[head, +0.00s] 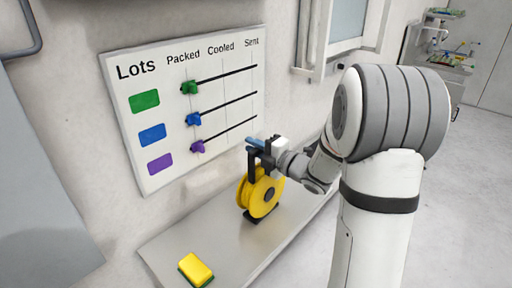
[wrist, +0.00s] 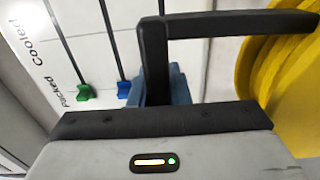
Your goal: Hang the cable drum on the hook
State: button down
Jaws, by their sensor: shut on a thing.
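The yellow cable drum (head: 262,196) has a black handle (head: 252,163) and a black foot; it is upright at the shelf below the board. I cannot tell whether its foot touches the shelf. My gripper (head: 257,143), with blue fingers, is shut on the handle above the drum. In the wrist view the blue fingers (wrist: 167,88) are partly hidden behind the black handle (wrist: 230,24), and the yellow drum (wrist: 285,65) is at the right. I cannot make out a hook in either view.
The grey shelf (head: 215,239) runs along the wall, with a yellow and green sponge (head: 196,270) near its front left. A white Lots board (head: 152,84) with green, blue and purple sliders hangs behind. The shelf between sponge and drum is clear.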

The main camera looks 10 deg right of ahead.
jog(key=c, duration=1.4)
grip_release()
jog(key=shift+o, duration=0.2)
jog(key=shift+r+p, duration=0.15)
jog(key=shift+p, duration=0.8)
jog(key=s+d+f+m+g+h+b, duration=0.1)
jog(key=s+d+m+g+h+b, duration=0.2)
jog(key=s+d+m+h, duration=0.9)
jog(key=s+a+f+m+g, duration=0.2)
jog(key=s+a+m+g, duration=0.2)
jog(key=s, duration=0.4)
jog(key=s+a+f+m+g+y, duration=0.1)
jog(key=s+a+m+g, duration=0.3)
jog(key=s+m, duration=0.5)
jog(key=shift+s+a+f, duration=0.2)
jog(key=shift+a+f, duration=0.4)
jog(key=shift+a, duration=0.6)
jog(key=shift+s+m, duration=0.15)
jog(key=shift+m, duration=0.15)
jog(key=shift+c, duration=0.2)
